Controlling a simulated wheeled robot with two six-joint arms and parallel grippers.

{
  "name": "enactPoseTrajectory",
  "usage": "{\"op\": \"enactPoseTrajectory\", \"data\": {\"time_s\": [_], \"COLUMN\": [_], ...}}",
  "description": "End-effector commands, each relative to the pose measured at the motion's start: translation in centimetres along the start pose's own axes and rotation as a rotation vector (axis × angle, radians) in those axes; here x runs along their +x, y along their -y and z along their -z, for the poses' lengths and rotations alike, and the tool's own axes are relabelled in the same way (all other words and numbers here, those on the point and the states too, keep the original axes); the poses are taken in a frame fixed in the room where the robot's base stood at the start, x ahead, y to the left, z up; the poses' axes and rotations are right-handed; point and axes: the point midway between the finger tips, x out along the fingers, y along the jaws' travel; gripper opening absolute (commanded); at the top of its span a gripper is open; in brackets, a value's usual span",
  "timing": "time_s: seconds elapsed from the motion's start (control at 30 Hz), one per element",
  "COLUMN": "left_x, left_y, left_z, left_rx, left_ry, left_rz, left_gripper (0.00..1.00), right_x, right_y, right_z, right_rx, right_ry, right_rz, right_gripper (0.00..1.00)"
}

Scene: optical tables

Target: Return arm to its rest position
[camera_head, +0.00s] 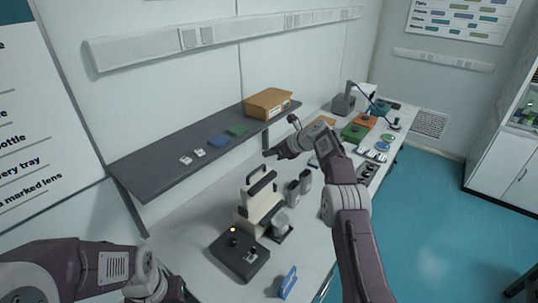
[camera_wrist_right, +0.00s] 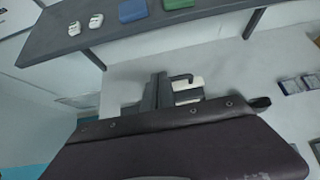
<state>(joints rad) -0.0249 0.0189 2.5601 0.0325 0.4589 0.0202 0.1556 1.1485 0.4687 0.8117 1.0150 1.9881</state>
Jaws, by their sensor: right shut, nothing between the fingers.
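My right arm (camera_head: 342,195) reaches up from the lower right over the table, bent at the elbow. Its gripper (camera_head: 268,153) points left, above the table and close to the front edge of the grey wall shelf. The gripper is shut with nothing held. The right wrist view shows a dark cover across the lower half, with the gripper's dark fingers (camera_wrist_right: 152,92) in front of it.
The grey shelf (camera_head: 150,172) holds a cardboard box (camera_head: 268,103), blue and green boxes and two small white items. Below on the white table (camera_head: 185,228) stand a cream microscope-like device (camera_head: 262,205), a black control box (camera_head: 239,254), grey bottles and a blue stand (camera_head: 288,282). Blue floor is clear right.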

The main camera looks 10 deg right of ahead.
Motion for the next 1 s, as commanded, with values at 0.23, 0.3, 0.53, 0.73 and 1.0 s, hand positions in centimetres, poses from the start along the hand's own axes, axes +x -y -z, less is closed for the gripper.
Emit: {"op": "enactPoseTrajectory", "data": {"time_s": [0.23,0.3,0.53,0.73,1.0], "left_x": [3.2,5.0,9.4,13.1,15.2], "left_y": [0.1,0.1,0.2,0.3,0.3], "left_z": [-0.3,-0.5,-1.0,-1.3,-1.6], "left_rx": [0.0,0.0,0.0,0.0,0.0], "left_ry": [0.0,0.0,0.0,0.0,0.0], "left_rz": [0.0,0.0,0.0,0.0,0.0], "left_gripper": [0.0,0.0,0.0,0.0,0.0], "right_x": [-0.7,-1.6,-2.7,-4.1,-9.5], "right_y": [-1.4,-3.2,-8.9,-14.9,-24.1], "right_z": [-2.8,-3.9,1.4,13.6,34.6], "right_rx": [-0.071,-0.096,-0.212,-0.608,-1.456], "right_ry": [0.057,0.066,-0.093,-0.333,-0.591], "right_rz": [0.02,0.014,0.001,-0.07,-0.5], "right_gripper": [0.0,0.0,0.0,0.0,0.0]}}
